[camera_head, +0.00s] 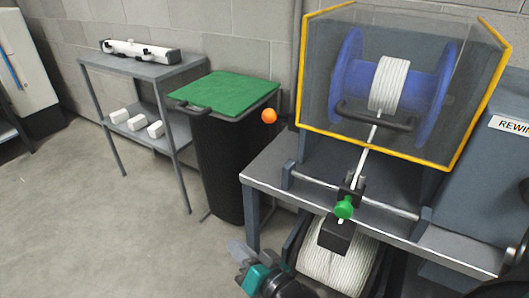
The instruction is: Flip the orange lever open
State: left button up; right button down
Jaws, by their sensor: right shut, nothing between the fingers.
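The orange lever shows as a round orange knob (269,116) at the left side of the rewinding machine, close to the lower left corner of its yellow-edged clear guard (400,145). A short dark piece lies between the knob and the machine. The clear guard stands over a blue spool (348,72) wound with white cable. My right gripper (238,252) is at the bottom of the picture, in front of the bench's left leg. It is shut and empty, well below the knob and apart from it. My left gripper is out of view.
A green knob (344,209) sits on a cable guide on the grey bench (270,176). A cable reel (338,268) is below. A black bin (205,150) with a green lid (225,92) and a grey shelf (142,68) stand left. The left floor is clear.

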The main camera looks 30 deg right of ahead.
pick_arm(q)
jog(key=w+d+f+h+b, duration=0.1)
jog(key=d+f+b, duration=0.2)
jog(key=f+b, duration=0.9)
jog(key=b, duration=0.2)
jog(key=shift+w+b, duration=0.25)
jog(key=shift+b, duration=0.15)
pick_arm(e)
jog(key=w+d+r+n+h, duration=0.2)
jog(key=w+d+n+h, duration=0.2)
jog(key=n+h, duration=0.7)
jog(key=w+d+r+n+t+h, duration=0.1)
jog(key=w+d+r+n+h, duration=0.2)
jog(key=n+h, duration=0.9)
jog(key=w+d+n, duration=0.1)
jog(key=w+n, duration=0.1)
jog(key=n, duration=0.8)
jog(key=shift+d+n+t, duration=0.2)
jog(key=shift+n+t, duration=0.1)
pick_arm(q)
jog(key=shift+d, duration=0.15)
pick_arm(e)
jog(key=shift+r, duration=0.15)
